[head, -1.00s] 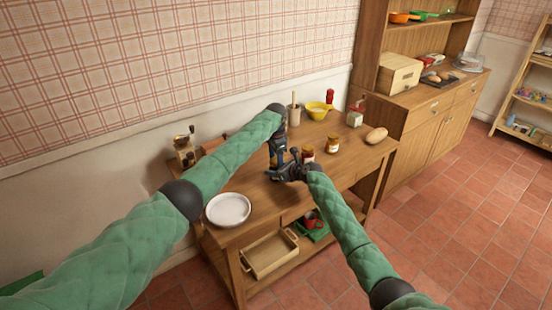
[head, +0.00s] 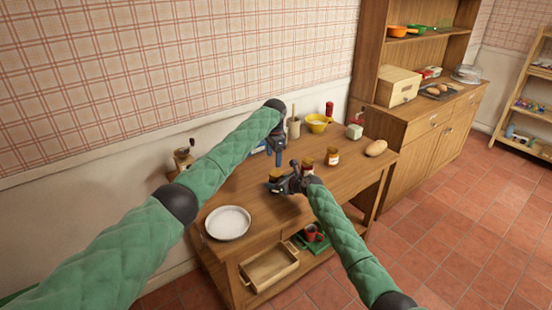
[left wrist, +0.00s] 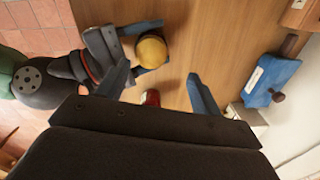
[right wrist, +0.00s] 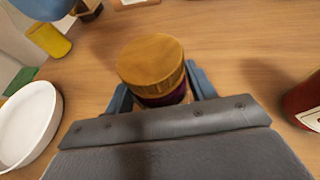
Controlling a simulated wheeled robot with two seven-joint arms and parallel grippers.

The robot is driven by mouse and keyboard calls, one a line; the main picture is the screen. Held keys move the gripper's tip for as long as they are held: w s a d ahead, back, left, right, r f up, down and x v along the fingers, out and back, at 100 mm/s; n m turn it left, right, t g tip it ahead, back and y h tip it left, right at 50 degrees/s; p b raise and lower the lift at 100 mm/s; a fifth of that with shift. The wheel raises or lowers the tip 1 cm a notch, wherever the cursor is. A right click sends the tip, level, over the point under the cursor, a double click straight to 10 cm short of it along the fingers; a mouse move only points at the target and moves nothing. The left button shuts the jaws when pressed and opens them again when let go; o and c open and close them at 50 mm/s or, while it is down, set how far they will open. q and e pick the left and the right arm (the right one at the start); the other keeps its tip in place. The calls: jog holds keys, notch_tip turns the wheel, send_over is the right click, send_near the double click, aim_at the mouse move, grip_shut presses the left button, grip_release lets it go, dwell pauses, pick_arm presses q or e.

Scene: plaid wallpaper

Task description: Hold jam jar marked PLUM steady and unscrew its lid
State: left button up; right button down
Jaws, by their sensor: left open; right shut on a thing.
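The jar in my right gripper has a gold lid and dark purple contents; the jar (right wrist: 165,98) shows in the right wrist view with its lid (right wrist: 150,60) sitting on top. Its label is hidden, so I cannot read PLUM. My right gripper (right wrist: 160,92) is shut around the jar body, below the lid. In the head view the lid (head: 274,174) shows at the right gripper (head: 283,181). My left gripper (head: 277,153) is open and empty, behind and above the jar. In the left wrist view the lid (left wrist: 152,51) lies outside the gap between the left fingers (left wrist: 160,92).
A red jar (head: 307,165) and an amber jar (head: 332,156) stand right of the held jar. A white plate (head: 228,223) lies at the table's left end. The front tabletop is mostly clear.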

aim_at(276, 173)
pick_arm(q)
jog(key=shift+w+a+r, duration=0.2)
jog(key=shift+a+r, duration=0.1)
jog(key=shift+r, duration=0.15)
jog(key=shift+w+a+r, duration=0.2)
jog(key=shift+a+r, duration=0.1)
jog(key=shift+r, duration=0.15)
jog(key=m, duration=0.2)
jog(key=s+d+m, duration=0.1)
jog(key=shift+s+f+m, duration=0.1)
jog(key=shift+s+m, duration=0.1)
jog(key=shift+m, duration=0.2)
jog(key=shift+s+d+m, duration=0.25)
jog(key=shift+d+m, duration=0.2)
jog(key=shift+m, duration=0.95)
jog(key=shift+f, duration=4.1)
